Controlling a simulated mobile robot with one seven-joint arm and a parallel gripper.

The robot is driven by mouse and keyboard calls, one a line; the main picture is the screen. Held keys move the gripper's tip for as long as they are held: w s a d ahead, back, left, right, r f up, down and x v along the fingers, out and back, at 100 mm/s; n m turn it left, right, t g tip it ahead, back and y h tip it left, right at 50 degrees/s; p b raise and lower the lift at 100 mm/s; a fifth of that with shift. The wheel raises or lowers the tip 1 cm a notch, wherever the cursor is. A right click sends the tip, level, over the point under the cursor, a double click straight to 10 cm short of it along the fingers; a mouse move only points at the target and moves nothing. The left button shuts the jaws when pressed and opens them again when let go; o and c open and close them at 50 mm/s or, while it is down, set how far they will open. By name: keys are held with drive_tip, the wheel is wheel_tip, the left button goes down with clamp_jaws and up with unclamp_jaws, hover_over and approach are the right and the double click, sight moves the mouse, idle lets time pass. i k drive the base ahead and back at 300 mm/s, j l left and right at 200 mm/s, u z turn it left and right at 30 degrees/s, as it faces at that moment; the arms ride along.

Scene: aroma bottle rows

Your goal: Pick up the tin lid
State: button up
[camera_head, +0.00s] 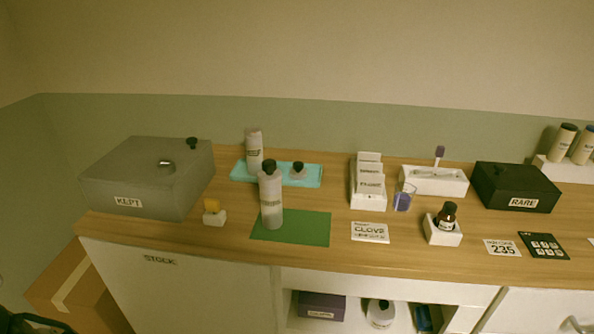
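A grey box (160,200) labelled KEPT stands at the left end of the wooden counter. Its flat grey top (130,163) looks like a lid lying closed on it, though I cannot make out a clear seam. A small shiny metal piece (166,163) and a dark knob-like piece (192,143) are on this top. A black box (515,188) labelled RARE stands at the right, and its top also looks closed. I cannot tell for sure which part is the tin lid. My gripper is not recognisable in view.
A grey bottle (271,200) with a black cap stands on a green mat (310,228). A turquoise tray (240,175) behind holds a bottle and a small dark-topped item. A small yellow-topped block (213,212) sits right of the KEPT box. A cardboard box (90,300) stands below left.

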sight(298, 172)
drive_tip(key=z, duration=0.3)
drive_tip(key=i+z, duration=0.1)
drive_tip(key=i, duration=0.85)
drive_tip(key=j, duration=0.1)
